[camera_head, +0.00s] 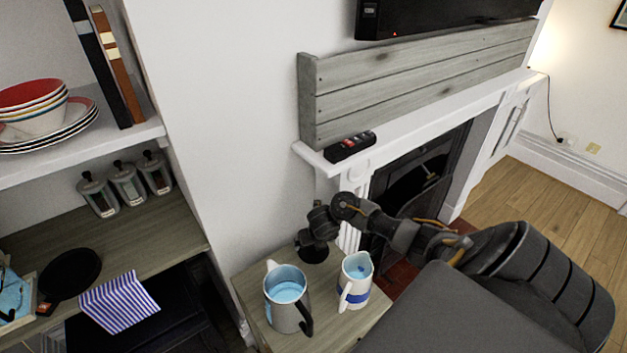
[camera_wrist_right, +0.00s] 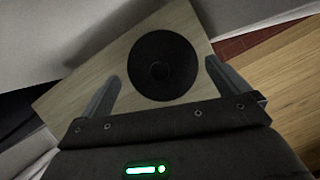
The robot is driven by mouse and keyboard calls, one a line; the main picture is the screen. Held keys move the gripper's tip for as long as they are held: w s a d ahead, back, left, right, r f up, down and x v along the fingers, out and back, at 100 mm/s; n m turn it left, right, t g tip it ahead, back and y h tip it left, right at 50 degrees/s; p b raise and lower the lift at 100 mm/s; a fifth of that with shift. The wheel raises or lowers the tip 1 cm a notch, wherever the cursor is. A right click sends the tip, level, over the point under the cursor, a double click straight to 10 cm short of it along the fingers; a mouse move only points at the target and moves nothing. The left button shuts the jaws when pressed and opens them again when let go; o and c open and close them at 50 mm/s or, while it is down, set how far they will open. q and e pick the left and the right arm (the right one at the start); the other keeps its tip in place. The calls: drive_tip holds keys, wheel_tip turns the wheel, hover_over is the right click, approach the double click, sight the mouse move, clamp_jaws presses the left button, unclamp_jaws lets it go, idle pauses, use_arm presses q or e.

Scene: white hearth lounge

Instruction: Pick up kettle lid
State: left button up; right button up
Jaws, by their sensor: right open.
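The kettle lid (camera_wrist_right: 163,68) is a round black disc with a small raised knob in its middle. It lies on the small wooden table between the two open fingers of my right gripper (camera_wrist_right: 162,72) in the right wrist view. In the head view my right gripper (camera_head: 316,236) is above the lid (camera_head: 312,254) at the table's back, and the arm hides part of it. A gap to the lid cannot be judged. The lidless grey kettle (camera_head: 288,312) with a black handle stands in front, with blue inside. My left gripper is out of view.
A white jug (camera_head: 355,287) with a blue band stands right of the kettle, close to my right arm. The small table (camera_head: 249,283) is against the white wall, beside the fireplace (camera_head: 412,172). Shelves with bowls (camera_head: 34,112) and canisters (camera_head: 127,184) are at the left.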

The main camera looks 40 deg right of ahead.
drive_tip(key=shift+x, duration=1.55)
drive_tip(key=shift+c, duration=0.3)
drive_tip(key=c, duration=0.5)
drive_tip(key=shift+c, duration=0.2)
